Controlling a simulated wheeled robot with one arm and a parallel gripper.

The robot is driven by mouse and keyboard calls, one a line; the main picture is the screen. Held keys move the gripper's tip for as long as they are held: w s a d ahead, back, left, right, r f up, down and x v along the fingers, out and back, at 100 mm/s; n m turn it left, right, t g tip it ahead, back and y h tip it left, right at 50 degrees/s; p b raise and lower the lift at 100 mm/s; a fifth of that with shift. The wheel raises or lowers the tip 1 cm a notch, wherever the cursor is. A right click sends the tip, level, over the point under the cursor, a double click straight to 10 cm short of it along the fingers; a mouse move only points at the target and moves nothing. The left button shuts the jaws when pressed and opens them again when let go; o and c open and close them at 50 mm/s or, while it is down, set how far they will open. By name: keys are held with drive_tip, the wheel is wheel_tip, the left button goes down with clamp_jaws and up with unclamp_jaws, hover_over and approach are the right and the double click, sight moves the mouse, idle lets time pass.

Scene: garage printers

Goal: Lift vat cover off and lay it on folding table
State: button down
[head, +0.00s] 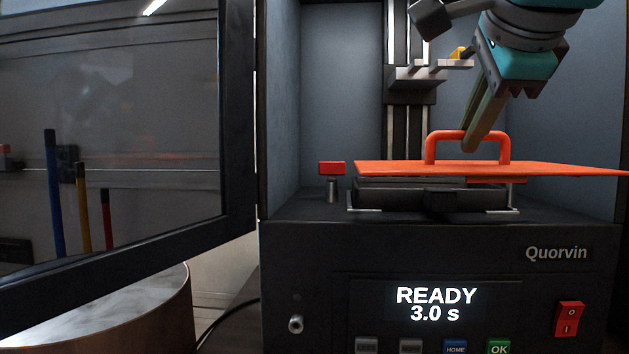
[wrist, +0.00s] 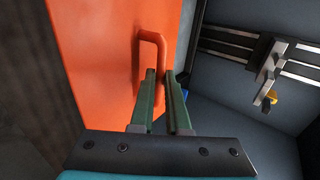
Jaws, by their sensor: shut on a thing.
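The vat cover (head: 560,169) is a flat orange plate with an upright loop handle (head: 437,150). It lies about level over the dark vat (head: 400,192) inside the printer and reaches past it to the right. I cannot tell whether they touch. My gripper (head: 468,148) comes down from the upper right and is shut on the handle. In the wrist view the green fingers (wrist: 160,76) are at the near part of the handle (wrist: 151,40), with the orange cover (wrist: 95,50) beside them. I do not see a folding table.
The printer body (head: 330,265) has a screen reading READY 3.0 s. Its dark-framed glass door (head: 236,120) stands open at the left. A red-topped knob (head: 332,168) is left of the vat. A bracket on the rear column (head: 430,76) overhangs. A round wooden drum-like piece (head: 150,315) stands lower left.

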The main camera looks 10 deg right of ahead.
sight(486, 168)
drive_tip(key=shift+s+a, duration=0.2)
drive_tip(key=shift+s, duration=0.7)
drive_tip(key=shift+s+a, duration=0.15)
drive_tip(key=shift+s, duration=0.75)
